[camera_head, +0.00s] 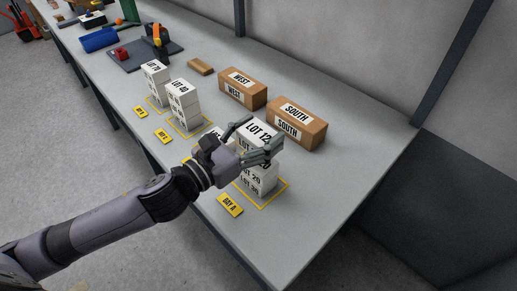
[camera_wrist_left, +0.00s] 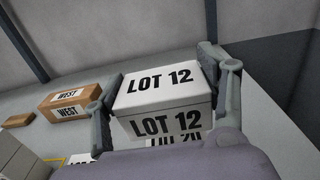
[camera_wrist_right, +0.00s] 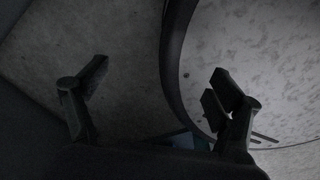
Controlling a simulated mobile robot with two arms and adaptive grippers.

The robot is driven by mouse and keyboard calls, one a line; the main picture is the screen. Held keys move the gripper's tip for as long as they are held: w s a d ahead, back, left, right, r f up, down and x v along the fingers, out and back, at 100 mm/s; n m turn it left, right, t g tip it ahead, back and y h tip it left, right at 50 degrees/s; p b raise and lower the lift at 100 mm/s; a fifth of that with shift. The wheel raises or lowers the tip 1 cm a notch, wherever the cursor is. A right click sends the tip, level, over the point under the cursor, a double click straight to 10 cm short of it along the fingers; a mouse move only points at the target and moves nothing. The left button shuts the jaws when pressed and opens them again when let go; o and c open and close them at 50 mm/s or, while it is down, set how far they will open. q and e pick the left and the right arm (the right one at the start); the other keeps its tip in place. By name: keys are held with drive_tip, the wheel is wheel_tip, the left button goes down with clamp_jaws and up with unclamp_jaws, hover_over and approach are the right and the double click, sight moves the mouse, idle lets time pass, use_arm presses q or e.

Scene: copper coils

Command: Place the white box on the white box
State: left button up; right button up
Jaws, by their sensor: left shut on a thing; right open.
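A white box labelled LOT 12 (camera_head: 258,131) is between the fingers of my left gripper (camera_head: 258,146), which is shut on it. It fills the middle of the left wrist view (camera_wrist_left: 165,92), a finger on each side. Below it in the head view stands a stack of white boxes (camera_head: 262,180), with LOT 20 and another label partly readable, inside a yellow outline. My fingers hide whether the LOT 12 box touches the stack. My right gripper (camera_wrist_right: 158,92) is open and empty in the right wrist view, over a dim floor.
White stacks with LOT 70 (camera_head: 155,70) and LOT 40 (camera_head: 182,88) stand further back. Brown boxes WEST (camera_head: 242,88) and SOUTH (camera_head: 297,123) stand behind. A yellow tag (camera_head: 230,205) lies near the front edge. Another white box is partly hidden behind my left gripper.

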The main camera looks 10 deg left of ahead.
use_arm(q)
wheel_tip(320, 180, down, 4)
drive_tip(key=shift+r+b, duration=0.1)
drive_tip(key=shift+b, duration=0.3)
drive_tip(key=shift+f, duration=0.35)
drive_tip(key=o, duration=1.3)
use_arm(e)
drive_tip(key=shift+s+a+f, duration=0.1)
drive_tip(key=shift+a+f, duration=0.3)
drive_tip(key=shift+f, duration=0.1)
drive_tip(key=shift+d, duration=0.15)
